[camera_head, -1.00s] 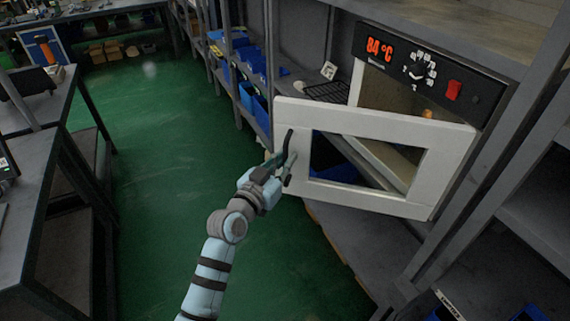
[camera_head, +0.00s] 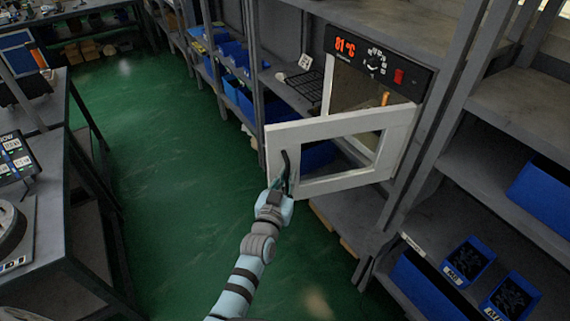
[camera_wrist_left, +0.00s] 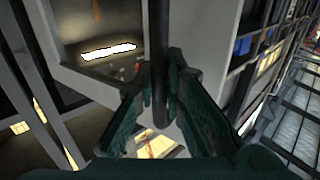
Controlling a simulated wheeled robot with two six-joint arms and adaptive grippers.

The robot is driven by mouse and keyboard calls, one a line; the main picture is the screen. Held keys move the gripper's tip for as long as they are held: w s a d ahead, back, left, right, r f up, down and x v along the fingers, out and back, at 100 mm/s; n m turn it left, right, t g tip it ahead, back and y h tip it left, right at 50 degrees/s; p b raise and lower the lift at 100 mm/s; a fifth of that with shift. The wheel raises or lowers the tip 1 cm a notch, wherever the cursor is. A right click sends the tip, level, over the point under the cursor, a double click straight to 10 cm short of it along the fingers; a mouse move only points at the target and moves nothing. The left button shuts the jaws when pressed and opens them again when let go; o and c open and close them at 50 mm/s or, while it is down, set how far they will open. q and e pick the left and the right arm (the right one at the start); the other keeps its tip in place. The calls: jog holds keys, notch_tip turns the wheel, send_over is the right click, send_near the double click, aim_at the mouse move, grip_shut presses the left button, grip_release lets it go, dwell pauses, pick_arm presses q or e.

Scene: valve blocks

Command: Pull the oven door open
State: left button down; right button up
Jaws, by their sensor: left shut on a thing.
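The oven (camera_head: 372,64) sits on a shelf, with a black panel that reads 81 °C, a dial and a red switch. Its white door (camera_head: 335,127) with a window stands open, swung out toward the aisle. My left gripper (camera_head: 279,190) is shut on the dark door handle (camera_head: 286,170) at the door's left edge. In the left wrist view the handle (camera_wrist_left: 160,60) runs as a vertical bar between the two green fingers (camera_wrist_left: 160,100). The white door (camera_wrist_left: 205,50) shows behind it. My right gripper is not in view.
Grey shelving with blue bins (camera_head: 467,262) stands right of and below the oven. A wire rack (camera_head: 308,87) lies on the shelf left of the oven. A workbench (camera_head: 40,205) stands at the left. The green floor (camera_head: 170,160) between is clear.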

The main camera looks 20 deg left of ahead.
pick_arm(q)
jog(key=shift+s+d+r, duration=0.1)
jog(key=shift+s+d, duration=0.05)
jog(key=c, duration=1.7)
grip_release()
jog(key=shift+o, duration=0.2)
